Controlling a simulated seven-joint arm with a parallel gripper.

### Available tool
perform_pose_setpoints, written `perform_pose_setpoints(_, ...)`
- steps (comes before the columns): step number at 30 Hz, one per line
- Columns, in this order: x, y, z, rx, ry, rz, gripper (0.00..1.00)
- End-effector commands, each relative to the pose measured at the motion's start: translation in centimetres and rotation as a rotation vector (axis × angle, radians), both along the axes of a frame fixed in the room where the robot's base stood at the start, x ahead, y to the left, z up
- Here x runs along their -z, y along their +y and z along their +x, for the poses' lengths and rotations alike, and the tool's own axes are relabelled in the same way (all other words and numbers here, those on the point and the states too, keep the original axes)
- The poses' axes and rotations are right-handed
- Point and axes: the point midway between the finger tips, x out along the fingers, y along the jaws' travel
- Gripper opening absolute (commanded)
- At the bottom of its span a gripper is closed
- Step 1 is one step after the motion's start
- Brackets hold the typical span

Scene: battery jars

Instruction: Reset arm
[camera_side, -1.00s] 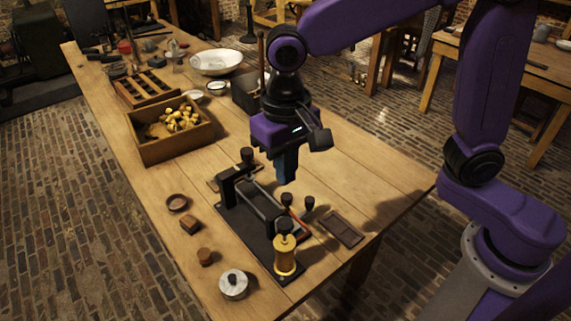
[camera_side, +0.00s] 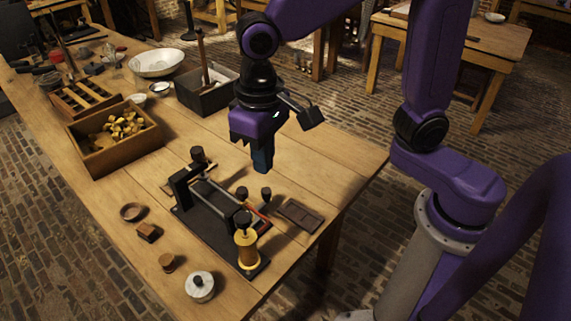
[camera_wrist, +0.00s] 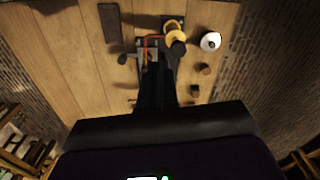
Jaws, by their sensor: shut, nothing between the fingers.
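My gripper (camera_side: 262,160) is shut and empty. It hangs pointing down above the wooden table, just behind and to the right of a black apparatus (camera_side: 215,203). In the wrist view my shut fingers (camera_wrist: 155,85) reach up the middle and hide part of the apparatus. The apparatus has a dark base, a horizontal bar, black knobs, a red wire and a yellow spool (camera_side: 248,250) at its front end. The spool also shows in the wrist view (camera_wrist: 174,28).
A white round jar lid (camera_side: 200,287), small brown blocks (camera_side: 148,232) and a dark flat plate (camera_side: 300,215) lie around the apparatus. A wooden box of yellow pieces (camera_side: 75,150), a dark box (camera_side: 188,97) and a white bowl (camera_side: 157,62) stand farther back. Table space right of my gripper is clear.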

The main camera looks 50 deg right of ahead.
Motion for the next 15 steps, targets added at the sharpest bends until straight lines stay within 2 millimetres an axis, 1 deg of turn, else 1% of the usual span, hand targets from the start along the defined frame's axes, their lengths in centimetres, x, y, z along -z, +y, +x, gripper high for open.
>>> perform_pose_setpoints(1, 0.1, -1.5, -1.0, -0.061, -0.001, 0.002, 0.0)
perform_pose_setpoints(3, 0.3, -3.3, -2.3, -0.156, -0.004, 0.003, 0.0)
perform_pose_setpoints(8, 0.9, -7.3, -5.6, -0.372, -0.009, 0.007, 0.0)
perform_pose_setpoints(12, 1.7, -10.8, -8.6, -0.56, -0.013, 0.008, 0.0)
perform_pose_setpoints(15, 2.2, -13.0, -10.6, -0.682, -0.017, 0.009, 0.0)
